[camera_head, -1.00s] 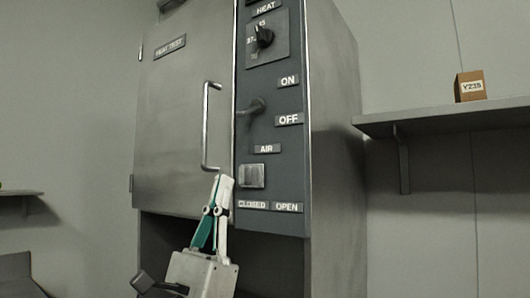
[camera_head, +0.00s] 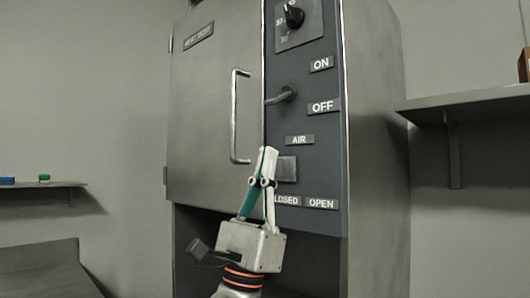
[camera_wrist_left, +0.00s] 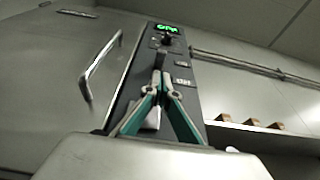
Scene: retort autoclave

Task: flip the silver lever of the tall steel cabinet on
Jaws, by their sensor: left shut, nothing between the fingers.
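The tall steel cabinet (camera_head: 215,110) stands in the middle of the head view, with a dark control panel (camera_head: 300,140) right of its door. The silver-grey lever (camera_head: 282,95) sticks out of the panel beside the ON and OFF labels, its tip pointing left and slightly down. My left gripper (camera_head: 268,152) is shut and empty, pointing up in front of the panel. Its fingertips are below the lever, apart from it in the picture, and partly cover the plate under the AIR label. In the left wrist view the closed fingers (camera_wrist_left: 161,78) point up the panel. My right gripper is out of view.
The vertical door handle (camera_head: 236,115) is just left of the gripper. A black knob (camera_head: 294,15) sits above the lever. A wall shelf (camera_head: 470,105) is at the right and another (camera_head: 60,184) at the left. An open bay lies below the panel.

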